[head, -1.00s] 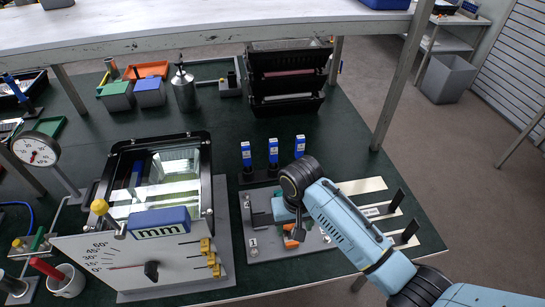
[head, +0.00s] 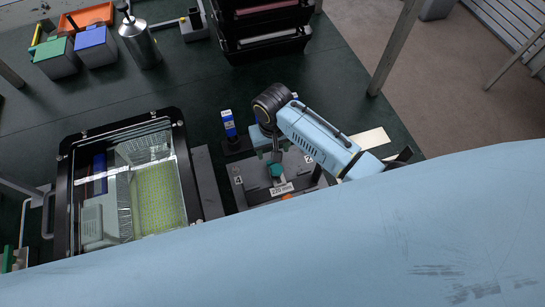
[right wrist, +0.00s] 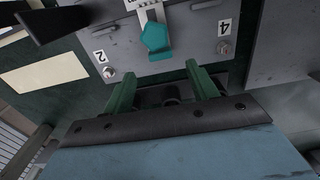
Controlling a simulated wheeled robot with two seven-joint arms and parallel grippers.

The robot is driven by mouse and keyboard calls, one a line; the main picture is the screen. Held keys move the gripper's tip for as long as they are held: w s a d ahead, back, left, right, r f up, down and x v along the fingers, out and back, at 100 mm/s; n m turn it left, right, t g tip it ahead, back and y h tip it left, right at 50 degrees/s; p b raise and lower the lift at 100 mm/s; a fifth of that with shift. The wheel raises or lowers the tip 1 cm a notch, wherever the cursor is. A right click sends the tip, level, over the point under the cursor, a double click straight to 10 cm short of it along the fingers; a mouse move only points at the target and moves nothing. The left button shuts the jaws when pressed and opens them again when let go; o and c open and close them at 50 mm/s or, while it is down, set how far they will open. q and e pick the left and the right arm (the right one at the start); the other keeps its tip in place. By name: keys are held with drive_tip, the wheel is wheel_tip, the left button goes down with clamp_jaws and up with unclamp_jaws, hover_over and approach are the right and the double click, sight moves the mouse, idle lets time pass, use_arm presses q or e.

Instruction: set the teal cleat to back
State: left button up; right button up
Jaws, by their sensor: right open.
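The teal cleat (head: 277,169) sits on a grey plate (head: 247,190) in the head view, beside a white label reading 220. In the right wrist view the cleat (right wrist: 155,38) is a teal pointed piece at the end of a pale strip, between the marks 2 and 4. My right gripper (right wrist: 161,74) is open and empty, its two green fingers apart, just short of the cleat and not visibly touching it. In the head view the right arm's dark wrist hides part of the plate. My left gripper is not in view.
A black-framed housing (head: 67,200) with a glass front stands left of the plate. A blue-topped post (head: 229,124) stands close behind the plate. Bins, a metal dispenser (head: 138,40) and a black rack (head: 262,40) are at the back. A large blue surface covers the lower head view.

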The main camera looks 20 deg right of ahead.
wheel_tip(320, 180, down, 7)
drive_tip(key=shift+w+r+b, duration=0.1)
drive_tip(key=shift+w+b, duration=0.05)
drive_tip(key=shift+b, duration=0.45)
